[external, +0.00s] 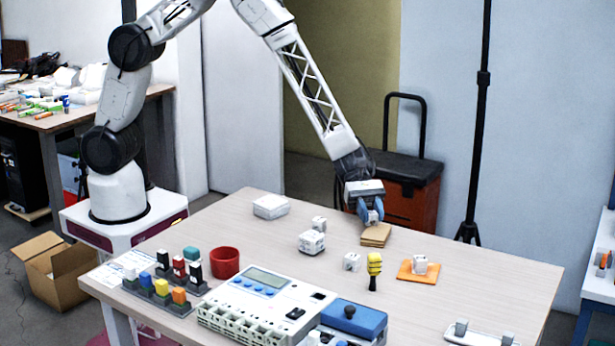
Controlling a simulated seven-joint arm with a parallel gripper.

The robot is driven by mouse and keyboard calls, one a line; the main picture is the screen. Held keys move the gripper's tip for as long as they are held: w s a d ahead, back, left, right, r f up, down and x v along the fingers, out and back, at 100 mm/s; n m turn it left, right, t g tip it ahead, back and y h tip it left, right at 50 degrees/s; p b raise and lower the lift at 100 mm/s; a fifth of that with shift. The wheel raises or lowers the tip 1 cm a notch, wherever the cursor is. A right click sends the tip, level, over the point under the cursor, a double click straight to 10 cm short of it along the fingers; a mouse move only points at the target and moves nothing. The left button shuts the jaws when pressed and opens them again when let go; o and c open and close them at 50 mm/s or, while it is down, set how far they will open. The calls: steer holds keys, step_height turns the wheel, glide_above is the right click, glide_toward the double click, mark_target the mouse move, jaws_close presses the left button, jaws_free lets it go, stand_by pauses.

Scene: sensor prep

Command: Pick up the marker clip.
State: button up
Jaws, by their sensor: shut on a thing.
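My gripper (371,214) points down over the back middle of the table, with its blue fingers shut on a small greyish piece. The piece is mostly hidden between the fingers. It may be the marker clip, but it is too small to tell its shape. Just below the fingers is a tan stack of flat pads (376,236). I cannot tell whether the held piece touches the stack.
Small white blocks (312,242) lie left of the stack. A yellow-and-black tool (374,270) stands in front, and an orange pad (424,271) bears a white piece. A red cup (225,262) and a meter box (265,305) are front left. The table's right side has free room.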

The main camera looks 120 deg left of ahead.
steer(key=shift+r, duration=0.15)
step_height(320, 180, up, 18)
stand_by(0.8)
stand_by(0.5)
steer(key=s+d+f+m+g+h, duration=0.3)
steer(key=s+d+f+m+g, duration=0.1)
steer(key=s+f, duration=0.9)
steer(key=shift+d, duration=0.5)
steer(key=shift+w, duration=0.1)
glide_above(376, 232)
steer(key=shift+a+f, duration=0.15)
steer(key=shift+f, duration=0.6)
